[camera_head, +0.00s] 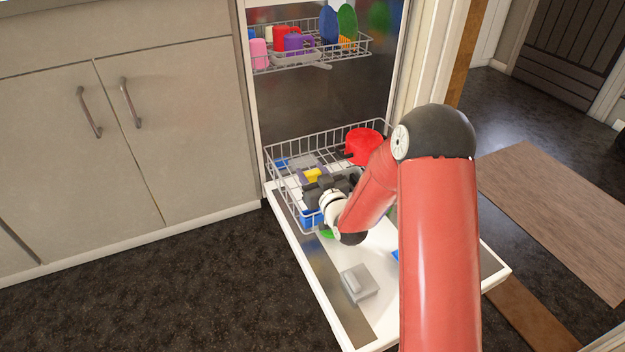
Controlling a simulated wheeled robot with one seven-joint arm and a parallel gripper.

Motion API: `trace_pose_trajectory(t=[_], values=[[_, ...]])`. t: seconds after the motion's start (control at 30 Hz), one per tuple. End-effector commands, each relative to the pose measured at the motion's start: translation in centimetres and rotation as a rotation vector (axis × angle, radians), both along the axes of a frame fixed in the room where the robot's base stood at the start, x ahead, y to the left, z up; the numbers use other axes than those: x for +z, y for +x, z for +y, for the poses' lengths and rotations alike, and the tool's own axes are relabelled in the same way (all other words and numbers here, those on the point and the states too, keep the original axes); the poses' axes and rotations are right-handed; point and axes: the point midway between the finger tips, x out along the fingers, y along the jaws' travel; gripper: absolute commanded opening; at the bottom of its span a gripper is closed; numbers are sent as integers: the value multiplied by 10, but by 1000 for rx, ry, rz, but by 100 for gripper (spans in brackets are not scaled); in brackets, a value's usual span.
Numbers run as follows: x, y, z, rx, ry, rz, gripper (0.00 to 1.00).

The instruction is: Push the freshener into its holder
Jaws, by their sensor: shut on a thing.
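A small yellow piece (312,175), which looks like the freshener, is in the lower rack at the tip of my gripper (318,184). A purple piece beside it may be its holder, but the two are too small to tell apart clearly. My gripper reaches into the rack from the right and is shut on the yellow piece. My arm and wrist hide part of the rack, and the exact contact is hard to see.
The lower rack (283,160) holds a red pot (363,145) and a blue item (312,217). A dispenser box (358,283) lies on the open dishwasher door (318,288). The upper rack (352,42) holds cups and plates. Cabinets (170,130) stand left; the floor (170,290) before them is clear.

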Motion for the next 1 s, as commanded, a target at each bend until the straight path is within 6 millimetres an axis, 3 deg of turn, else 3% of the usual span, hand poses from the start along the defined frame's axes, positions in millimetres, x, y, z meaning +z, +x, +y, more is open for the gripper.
trace_pose_trajectory(t=[0.47, 1.0], values=[[-2, -1, -1, -2, -1, -1, 23], [-47, -1, -1, -2, 0, 0, 23]])
